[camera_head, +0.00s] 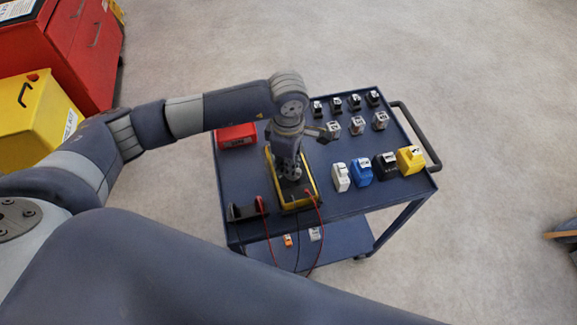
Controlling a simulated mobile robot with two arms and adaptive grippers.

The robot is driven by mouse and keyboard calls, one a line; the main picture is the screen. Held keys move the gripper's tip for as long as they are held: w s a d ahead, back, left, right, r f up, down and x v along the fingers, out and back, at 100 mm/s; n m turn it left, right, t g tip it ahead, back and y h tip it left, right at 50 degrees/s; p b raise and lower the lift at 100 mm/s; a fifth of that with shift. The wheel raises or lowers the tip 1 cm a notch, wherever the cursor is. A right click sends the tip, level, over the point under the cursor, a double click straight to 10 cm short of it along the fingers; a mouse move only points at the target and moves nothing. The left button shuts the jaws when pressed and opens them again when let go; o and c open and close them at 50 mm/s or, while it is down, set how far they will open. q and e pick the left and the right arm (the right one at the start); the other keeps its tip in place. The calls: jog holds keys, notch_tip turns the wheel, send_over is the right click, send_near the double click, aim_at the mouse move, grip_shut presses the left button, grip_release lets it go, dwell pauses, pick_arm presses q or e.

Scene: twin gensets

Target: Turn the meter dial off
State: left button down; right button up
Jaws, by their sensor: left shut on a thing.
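The meter (296,208) has a dark face and a yellow rim. It lies near the front left of the blue cart's top, with red and black leads running from its near end. My left gripper (291,178) points down onto the meter's face and is shut on the dial there. The gripper hides the dial, so its setting cannot be read. My right gripper is not in view.
The blue cart (340,205) carries a red box (237,136) at the left, a black holder (243,211) beside the meter, and several small blocks at the right. A yellow bin (35,125) and red cabinet (85,40) stand left. Floor is clear behind.

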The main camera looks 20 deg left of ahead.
pick_arm(q)
jog(key=n+b, duration=0.2)
jog(key=n, duration=0.2)
jog(key=shift+s+f+b, duration=0.1)
jog(key=shift+s+b, duration=0.05)
jog(key=shift+b, duration=0.15)
jog(key=shift+s+d+n+b, duration=0.15)
jog(key=shift+n+b, duration=0.45)
jog(key=shift+n, duration=0.6)
jog(key=c, duration=1.6)
grip_release()
jog(key=shift+c, duration=0.2)
jog(key=shift+r, duration=0.35)
notch_tip(320, 180, up, 12)
jog(key=shift+f, duration=0.2)
